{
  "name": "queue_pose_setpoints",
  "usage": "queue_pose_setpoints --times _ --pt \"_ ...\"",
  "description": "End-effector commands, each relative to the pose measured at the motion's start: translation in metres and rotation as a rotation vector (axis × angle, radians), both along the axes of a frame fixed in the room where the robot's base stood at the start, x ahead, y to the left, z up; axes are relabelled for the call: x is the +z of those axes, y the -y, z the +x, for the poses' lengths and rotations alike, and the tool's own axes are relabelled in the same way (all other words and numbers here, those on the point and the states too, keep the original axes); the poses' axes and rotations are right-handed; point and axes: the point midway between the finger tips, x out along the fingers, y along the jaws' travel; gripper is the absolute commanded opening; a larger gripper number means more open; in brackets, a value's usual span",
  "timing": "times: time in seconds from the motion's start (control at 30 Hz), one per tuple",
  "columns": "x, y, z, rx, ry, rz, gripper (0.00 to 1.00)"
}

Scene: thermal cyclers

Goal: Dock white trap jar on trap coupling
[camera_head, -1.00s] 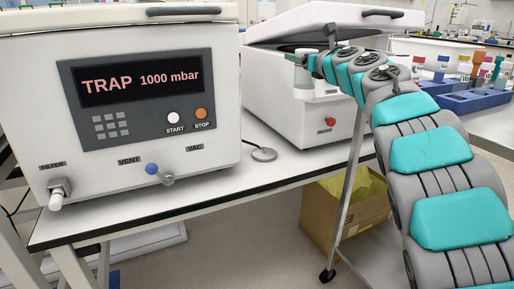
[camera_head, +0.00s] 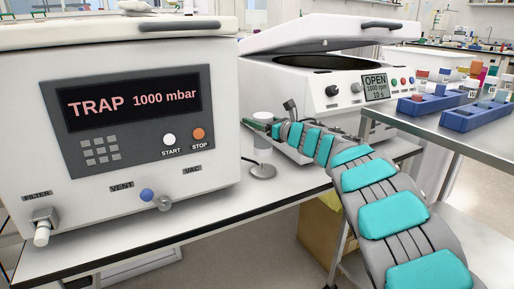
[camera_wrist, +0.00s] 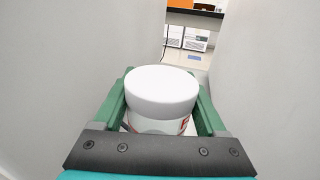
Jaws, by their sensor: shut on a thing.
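My gripper (camera_head: 260,124) is shut on the white trap jar (camera_head: 263,145). In the wrist view, the jar's round white lid (camera_wrist: 162,92) sits between the green fingers, with some red marking on the body below it. In the head view, the jar hangs upright in the gap between the two machines. A grey round disc (camera_head: 262,171) on the bench, which looks like the trap coupling, shows just below the jar. The jar appears over or slightly behind it; I cannot tell whether they touch.
The white TRAP machine (camera_head: 130,120), reading 1000 mbar, stands close on the left. The open-lidded centrifuge (camera_head: 318,95) stands on the right. Pale walls flank my gripper closely in the wrist view. Blue racks (camera_head: 470,117) stand on a side table at the right.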

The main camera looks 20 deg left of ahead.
Motion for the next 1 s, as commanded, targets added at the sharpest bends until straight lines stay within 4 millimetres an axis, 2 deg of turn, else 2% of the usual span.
queue_pose_setpoints --times 0.03,0.23,0.5,0.93,0.97,1.0 --pt "-0.008 0.000 0.000 -0.001 -0.003 0.001 0.10" --pt "-0.024 0.000 0.000 -0.001 -0.001 0.002 0.10" --pt "-0.058 0.000 0.000 0.001 -0.001 0.003 0.10" --pt "-0.062 0.000 0.000 0.000 0.002 0.001 0.10" --pt "-0.062 0.000 0.000 0.000 0.002 0.001 0.75" --pt "-0.061 0.000 0.000 0.000 0.002 0.001 0.80"
